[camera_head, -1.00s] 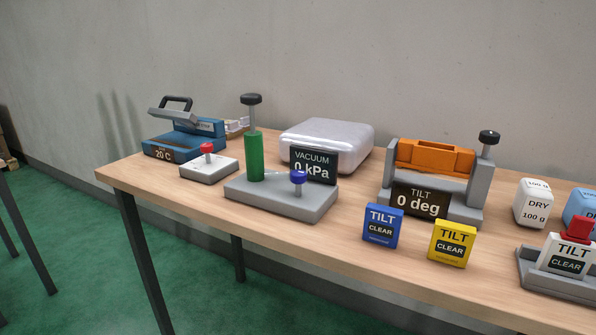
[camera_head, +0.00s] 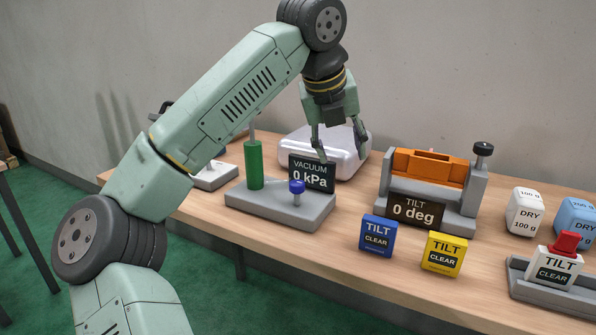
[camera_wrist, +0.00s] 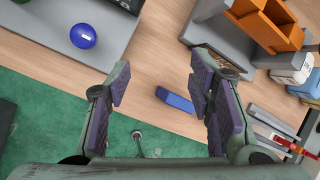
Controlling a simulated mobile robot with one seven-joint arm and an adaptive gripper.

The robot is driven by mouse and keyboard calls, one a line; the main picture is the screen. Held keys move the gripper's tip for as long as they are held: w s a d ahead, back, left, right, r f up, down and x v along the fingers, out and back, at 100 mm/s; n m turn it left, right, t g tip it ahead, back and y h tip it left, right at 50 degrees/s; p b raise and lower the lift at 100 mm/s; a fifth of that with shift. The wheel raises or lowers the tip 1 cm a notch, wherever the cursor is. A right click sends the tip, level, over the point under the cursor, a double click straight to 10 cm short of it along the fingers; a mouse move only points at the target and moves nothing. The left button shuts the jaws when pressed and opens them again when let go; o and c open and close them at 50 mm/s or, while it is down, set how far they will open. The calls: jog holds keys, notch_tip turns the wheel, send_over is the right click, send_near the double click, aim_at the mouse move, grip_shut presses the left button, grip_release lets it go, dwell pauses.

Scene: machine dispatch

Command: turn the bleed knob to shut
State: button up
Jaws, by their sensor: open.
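The blue knob (camera_head: 297,187), which I take to be the bleed knob, stands upright on the grey base (camera_head: 270,212) of the vacuum unit. A dark display (camera_head: 312,173) behind it reads "VACUUM 0 kPa". A green cylinder (camera_head: 254,166) stands on the same base; my arm covers its top handle. My gripper (camera_head: 341,150) is open and empty, above and to the right of the knob, apart from it. In the wrist view the knob (camera_wrist: 83,36) shows at upper left, outside the open fingers (camera_wrist: 160,75).
A tilt unit (camera_head: 428,185) reading "0 deg" stands right of the vacuum base. Blue (camera_head: 378,236) and yellow (camera_head: 444,254) TILT CLEAR boxes stand near the front edge. A silver rounded case (camera_head: 349,164) is behind the display. Bare tabletop lies between base and blue box.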

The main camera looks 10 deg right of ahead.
aim_at(297, 182)
jog(key=w+a+n+y, duration=0.2)
jog(key=a+n+y, duration=0.15)
jog(key=a, duration=0.25)
jog(key=shift+m+y, duration=0.25)
jog(key=shift+y, duration=0.1)
jog(key=p+x, duration=0.2)
jog(key=x, duration=0.8)
jog(key=shift+w+a, duration=0.2)
jog(key=shift+w, duration=0.05)
jog(key=shift+c, duration=0.2)
jog(key=c, duration=1.1)
